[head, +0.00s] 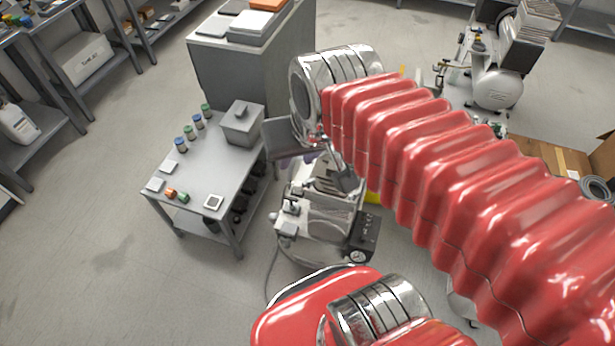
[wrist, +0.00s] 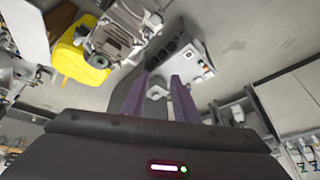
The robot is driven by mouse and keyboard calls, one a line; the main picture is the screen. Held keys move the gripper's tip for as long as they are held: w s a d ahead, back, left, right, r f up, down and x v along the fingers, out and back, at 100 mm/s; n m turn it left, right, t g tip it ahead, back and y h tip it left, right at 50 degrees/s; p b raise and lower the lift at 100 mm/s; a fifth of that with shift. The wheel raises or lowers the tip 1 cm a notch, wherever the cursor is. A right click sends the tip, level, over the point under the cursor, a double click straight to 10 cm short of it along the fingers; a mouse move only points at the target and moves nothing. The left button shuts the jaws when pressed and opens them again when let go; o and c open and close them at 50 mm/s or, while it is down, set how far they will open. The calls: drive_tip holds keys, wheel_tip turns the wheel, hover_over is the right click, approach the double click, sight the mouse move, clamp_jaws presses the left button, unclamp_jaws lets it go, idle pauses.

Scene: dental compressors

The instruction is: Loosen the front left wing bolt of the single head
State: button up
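A grey compressor unit (head: 318,215) stands on the floor in the middle of the head view, partly hidden by my arm. In the wrist view a ribbed metal compressor head (wrist: 118,38) shows at the upper left. My gripper (wrist: 158,88) has two purple fingers standing apart; in the head view only a bit of purple (head: 289,160) shows beside the unit. A small pale part (wrist: 156,91) appears between the fingers, and I cannot tell whether it is near them or behind. I cannot make out the front left wing bolt in either view.
A grey table (head: 215,165) with jars and small parts stands left of the unit, and a tall grey cabinet (head: 255,65) behind. Another compressor (head: 497,85) stands back right. The left floor is clear.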

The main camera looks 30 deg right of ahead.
drive_tip(key=w+d+f+m+g, duration=0.35)
drive_tip(key=w+f+m, duration=0.25)
drive_tip(key=w+m, duration=0.2)
drive_tip(key=m+g, duration=0.2)
drive_tip(key=m, duration=0.6)
hover_over(309, 181)
wheel_tip(309, 181, down, 8)
drive_tip(key=shift+f, duration=0.25)
drive_tip(key=shift+t, duration=0.25)
wheel_tip(309, 181, down, 14)
drive_tip(key=shift+r, duration=0.1)
